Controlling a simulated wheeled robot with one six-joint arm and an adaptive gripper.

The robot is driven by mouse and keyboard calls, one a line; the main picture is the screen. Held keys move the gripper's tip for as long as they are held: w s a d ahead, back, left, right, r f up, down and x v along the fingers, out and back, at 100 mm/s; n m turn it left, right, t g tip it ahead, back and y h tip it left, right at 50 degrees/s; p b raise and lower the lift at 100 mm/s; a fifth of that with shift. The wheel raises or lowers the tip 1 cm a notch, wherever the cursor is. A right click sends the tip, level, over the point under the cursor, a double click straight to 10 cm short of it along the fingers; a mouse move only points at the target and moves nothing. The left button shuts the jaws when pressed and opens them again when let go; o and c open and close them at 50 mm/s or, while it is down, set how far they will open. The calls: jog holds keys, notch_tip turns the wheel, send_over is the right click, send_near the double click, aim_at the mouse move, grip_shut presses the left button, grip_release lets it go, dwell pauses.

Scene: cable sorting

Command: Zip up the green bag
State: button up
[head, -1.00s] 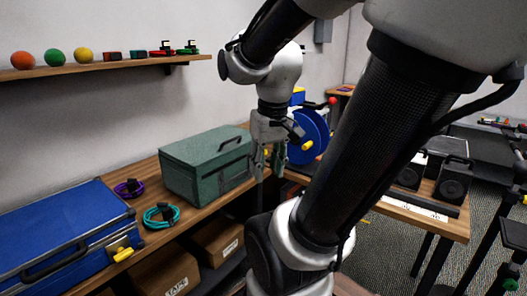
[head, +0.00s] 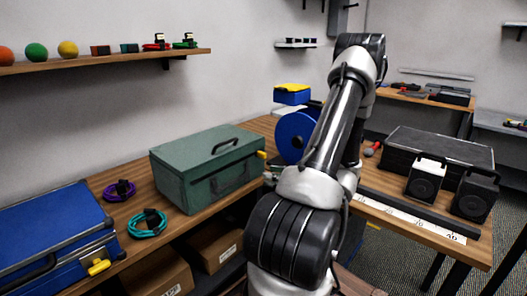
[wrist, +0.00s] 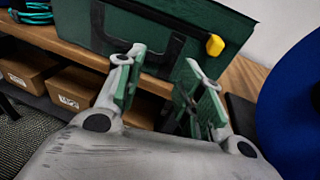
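The green bag (head: 190,180) is box-shaped, with a dark handle on top, and stands on the wooden bench left of my arm. A yellow zipper pull (head: 262,154) sits at its right end. In the wrist view the bag (wrist: 115,25) fills the top, with the yellow pull (wrist: 214,46) at upper right. My gripper (wrist: 163,72) is open and empty, its green-padded fingers spread in front of the bag's side. The pull is beyond the right finger, and I see no contact. In the head view my arm hides most or all of the gripper.
A blue case (head: 50,235) and purple (head: 119,190) and teal (head: 148,222) cable coils lie left of the bag. A blue reel (head: 293,138) stands to its right. Cardboard boxes (head: 218,243) sit on the shelf below. Speakers (head: 425,178) stand on the right-hand table.

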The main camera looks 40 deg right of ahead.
aim_at(266, 154)
jog(key=w+d+r+h, duration=0.1)
jog(key=d, duration=0.1)
jog(key=w+d+r+m+t+h, duration=0.2)
jog(key=d, duration=0.1)
jog(key=shift+w+d+r, duration=0.25)
jog(key=shift+d+r, duration=0.05)
jog(key=shift+r, duration=0.05)
jog(key=w, duration=0.7)
jog(key=shift+w+a, duration=0.2)
jog(key=shift+a, duration=0.2)
grip_shut()
